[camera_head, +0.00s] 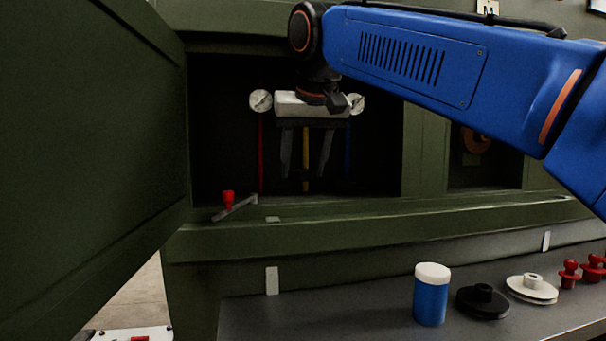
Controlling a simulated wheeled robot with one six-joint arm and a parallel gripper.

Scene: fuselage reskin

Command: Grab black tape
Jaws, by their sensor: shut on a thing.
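My gripper (304,170) points down in front of a dark opening in the green panel. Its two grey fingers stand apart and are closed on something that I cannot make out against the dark. A yellow upright strip (306,160) shows between the fingers. A black disc with a raised hub (482,301) lies on the grey bench, well below and to the right of my gripper. I cannot tell whether this disc is the black tape. No other black roll shows clearly.
A blue can with a white lid (430,295), a white disc (531,289) and red knobs (569,274) stand along the bench (330,315). A red-knobbed lever (229,202) sits at the opening's lower left. Red (261,155) and blue (348,150) strips stand inside. A green door (90,150) fills the left.

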